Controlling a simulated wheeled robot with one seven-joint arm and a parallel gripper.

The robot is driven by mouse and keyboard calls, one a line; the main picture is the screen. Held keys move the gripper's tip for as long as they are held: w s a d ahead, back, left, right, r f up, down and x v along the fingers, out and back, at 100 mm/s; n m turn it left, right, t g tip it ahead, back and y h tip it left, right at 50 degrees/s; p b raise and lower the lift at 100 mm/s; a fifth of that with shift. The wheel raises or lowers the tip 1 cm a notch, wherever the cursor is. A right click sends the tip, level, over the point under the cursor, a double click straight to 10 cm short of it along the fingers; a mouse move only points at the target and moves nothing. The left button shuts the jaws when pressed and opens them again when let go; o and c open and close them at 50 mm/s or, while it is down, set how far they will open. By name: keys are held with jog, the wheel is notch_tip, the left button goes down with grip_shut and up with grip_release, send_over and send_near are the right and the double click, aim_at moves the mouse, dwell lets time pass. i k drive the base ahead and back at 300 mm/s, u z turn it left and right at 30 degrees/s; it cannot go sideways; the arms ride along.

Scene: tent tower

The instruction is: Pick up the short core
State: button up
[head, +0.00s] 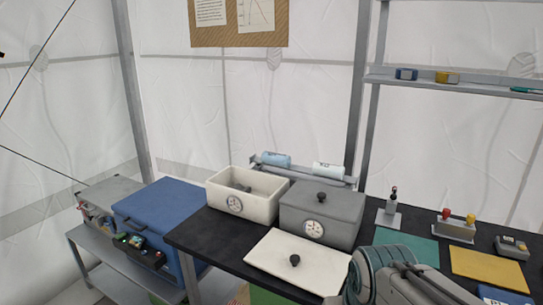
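Two small cylinders lie on a grey rack (305,176) at the back of the black table. The left cylinder (276,159) is light blue; the right cylinder (328,171) is paler, with a dark mark on it. They look close in length, so I cannot tell which is the short core. An open white box (222,197) in front of the rack has a small grey object (244,188) inside, its shape partly hidden. My arm shows at the bottom right, well in front of the rack. I see no gripper fingers.
A closed grey box (290,218) with a black knob stands beside the white box. A white lid (270,262) lies in front of them. A blue cooler (165,215) stands left. Teal and yellow mats (488,268), a small stand (389,210) and a joystick-like unit (453,228) are right.

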aim_at(327, 171)
jog(key=z, duration=0.2)
jog(key=k, duration=0.4)
jog(key=u, duration=1.15)
jog(key=i, duration=1.8)
jog(key=z, duration=0.95)
